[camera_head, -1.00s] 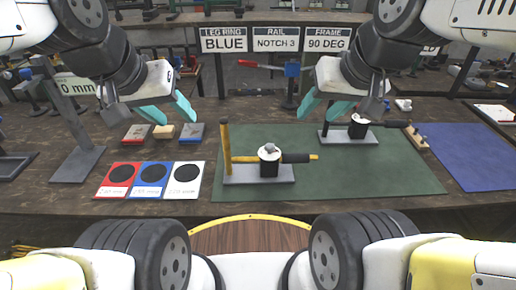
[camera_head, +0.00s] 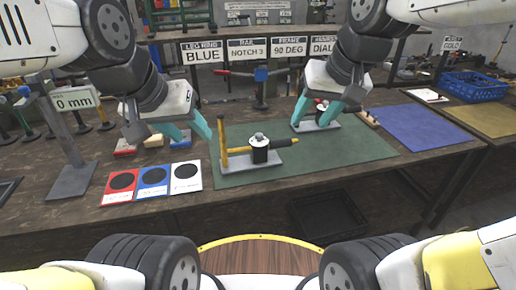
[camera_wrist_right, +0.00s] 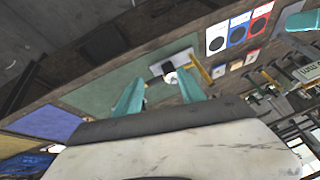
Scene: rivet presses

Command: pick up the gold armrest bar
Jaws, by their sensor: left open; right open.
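I cannot pick out a gold armrest bar for certain. The only clear gold-yellow bar parts are an upright yellow post (camera_head: 223,141) and a yellow-tipped black handle (camera_head: 286,142) on a press (camera_head: 261,154) on the green mat. The press also shows in the right wrist view (camera_wrist_right: 170,77). My left gripper (camera_head: 188,138) is open and empty, left of the press, over the small blocks. My right gripper (camera_head: 316,111) is open above the mat's far side, before a second press (camera_head: 321,122) that it partly hides. Its open fingers show in the right wrist view (camera_wrist_right: 160,94).
Red, blue and white cards (camera_head: 154,181) lie left of the green mat (camera_head: 340,150). A blue mat (camera_head: 425,127), a gold-coloured mat (camera_head: 485,118) and a blue crate (camera_head: 474,86) are to the right. A gauge stand (camera_head: 72,150) is at left. A sign reads GOLD (camera_head: 452,43).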

